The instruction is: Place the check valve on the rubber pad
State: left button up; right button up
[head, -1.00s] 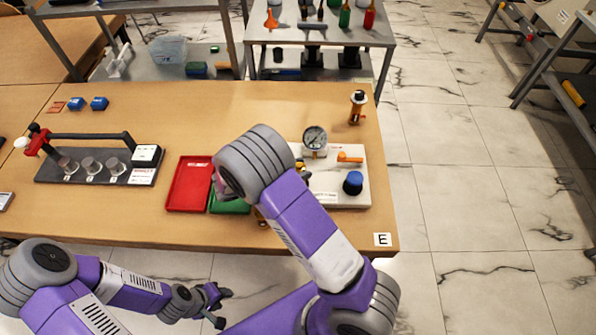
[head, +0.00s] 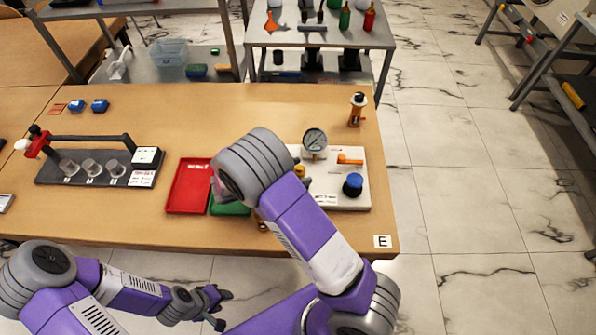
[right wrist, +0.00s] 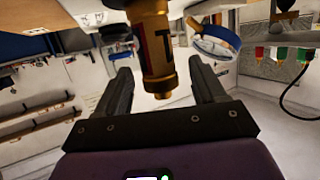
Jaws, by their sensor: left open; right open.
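A brass cylinder with a dark red band and a T-like mark (right wrist: 156,50), which looks like the check valve, shows in the right wrist view. My right gripper (right wrist: 164,85) is open, with one finger on each side of the cylinder's lower end and visible gaps. I cannot tell whether the cylinder is held by anything above. In the head view my right forearm hides that gripper; a small brass part (head: 262,223) shows beside it. My left gripper (head: 222,309) is open and empty, in front of the table edge. I cannot pick out the rubber pad with certainty.
A white gauge board (head: 340,192) with a dial gauge (head: 314,140) and blue knob (head: 353,184) stands right of my arm. A red tray (head: 188,186) and partly hidden green tray (head: 230,208) lie left. An orange-and-black fitting (head: 357,109) stands behind. The table's back middle is clear.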

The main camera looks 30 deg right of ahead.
jog(key=p+v, duration=0.2)
jog(key=v, duration=0.9)
jog(key=shift+a, duration=0.3)
jog(key=shift+r, duration=0.1)
